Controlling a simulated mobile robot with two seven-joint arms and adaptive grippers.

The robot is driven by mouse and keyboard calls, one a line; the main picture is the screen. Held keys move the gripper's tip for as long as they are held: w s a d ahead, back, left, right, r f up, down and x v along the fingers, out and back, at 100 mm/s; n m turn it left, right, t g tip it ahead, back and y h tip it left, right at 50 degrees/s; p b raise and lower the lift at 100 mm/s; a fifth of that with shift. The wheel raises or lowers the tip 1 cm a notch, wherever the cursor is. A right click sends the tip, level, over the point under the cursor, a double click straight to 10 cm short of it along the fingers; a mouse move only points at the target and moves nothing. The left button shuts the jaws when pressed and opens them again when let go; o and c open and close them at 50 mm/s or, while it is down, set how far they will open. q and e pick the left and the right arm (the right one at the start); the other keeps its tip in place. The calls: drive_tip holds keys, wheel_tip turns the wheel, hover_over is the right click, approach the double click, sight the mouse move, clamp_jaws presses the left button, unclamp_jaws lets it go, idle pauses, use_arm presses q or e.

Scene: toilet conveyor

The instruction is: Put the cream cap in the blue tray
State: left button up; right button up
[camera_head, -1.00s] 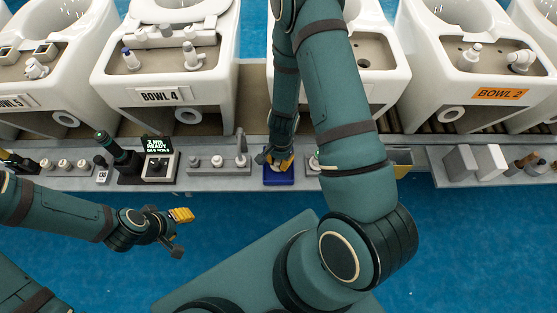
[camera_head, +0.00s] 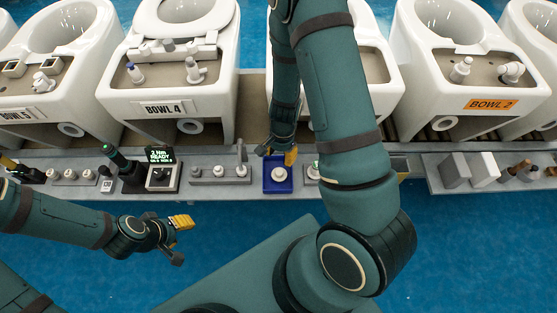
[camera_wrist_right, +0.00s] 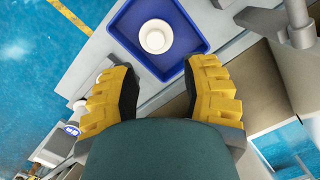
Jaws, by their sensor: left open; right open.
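The blue tray (camera_head: 278,187) sits on the grey shelf in front of the bowls, and it also shows at the top of the right wrist view (camera_wrist_right: 191,22). The cream cap (camera_head: 278,174) lies inside the tray, near its middle; from above it is a round, pale disc with a raised rim in the right wrist view (camera_wrist_right: 156,36). My right gripper (camera_head: 278,152) is open and empty, just behind the tray. In the right wrist view its yellow fingers (camera_wrist_right: 160,84) are apart, with the cap beyond them. My left gripper (camera_head: 182,237) is open and empty over the blue floor.
A grey fixture with pegs (camera_head: 220,172) stands left of the tray. A display box (camera_head: 161,170) reading READY and a dark green tool (camera_head: 128,172) are further left. White and grey blocks (camera_head: 484,168) stand at the right. Several toilet bowls line the back.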

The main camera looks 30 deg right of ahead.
drive_tip(key=s+a+n+t+y, duration=0.1)
drive_tip(key=s+a+n, duration=0.1)
drive_tip(key=a+n, duration=0.3)
drive_tip(key=s+a+n+t+y, duration=0.1)
drive_tip(key=s+a+n, duration=0.2)
drive_tip(key=a+n, duration=0.3)
drive_tip(key=a+r, duration=0.1)
drive_tip(key=a, duration=0.3)
drive_tip(key=shift+s+a+y+p, duration=0.15)
drive_tip(key=shift+s+y+p, duration=0.05)
drive_tip(key=shift+y+p, duration=0.2)
